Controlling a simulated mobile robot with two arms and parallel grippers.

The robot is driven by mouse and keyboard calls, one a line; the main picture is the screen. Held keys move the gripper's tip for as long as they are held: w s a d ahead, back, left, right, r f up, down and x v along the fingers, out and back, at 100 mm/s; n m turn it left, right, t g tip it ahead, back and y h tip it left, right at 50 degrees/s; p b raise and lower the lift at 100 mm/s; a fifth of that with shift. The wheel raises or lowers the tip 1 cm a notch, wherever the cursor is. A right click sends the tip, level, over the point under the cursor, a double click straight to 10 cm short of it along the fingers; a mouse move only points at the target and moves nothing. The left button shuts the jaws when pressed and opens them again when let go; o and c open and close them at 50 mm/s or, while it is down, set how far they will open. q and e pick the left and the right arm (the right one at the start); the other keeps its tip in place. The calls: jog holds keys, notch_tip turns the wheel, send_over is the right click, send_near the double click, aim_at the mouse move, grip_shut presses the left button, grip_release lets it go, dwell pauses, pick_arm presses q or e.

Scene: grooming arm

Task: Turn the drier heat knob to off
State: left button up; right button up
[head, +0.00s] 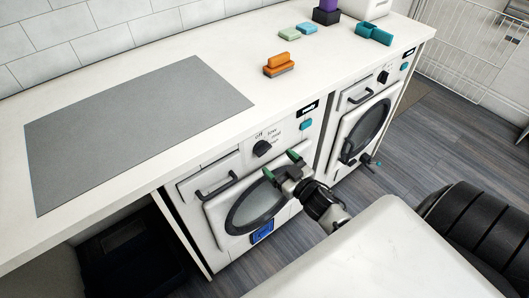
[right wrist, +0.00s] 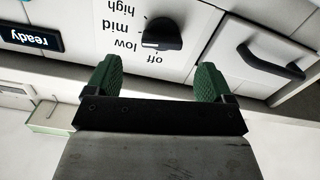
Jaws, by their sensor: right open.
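The black heat knob (head: 262,148) is on the front panel of the left white machine (head: 228,161), by the labels off, low, mid and high. In the right wrist view the knob (right wrist: 161,34) appears upside down, and its white mark seems to point toward low, though the exact angle is hard to tell. My right gripper (head: 282,165) is open and empty, in front of the panel and just below and right of the knob. Its green fingertips (right wrist: 154,78) are spread apart, with the knob beyond the gap between them, apparently untouched. My left gripper is not in view.
A second machine (head: 362,118) stands at right. The counter above holds a grey mat (head: 135,125), an orange block (head: 279,65) and several small items.

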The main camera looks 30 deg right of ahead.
aim_at(266, 152)
jog(key=w, duration=0.6)
jog(key=shift+w+a, duration=0.1)
jog(key=shift+a, duration=0.25)
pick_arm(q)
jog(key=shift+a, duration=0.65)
pick_arm(e)
jog(key=shift+c, duration=0.2)
jog(key=c, duration=0.9)
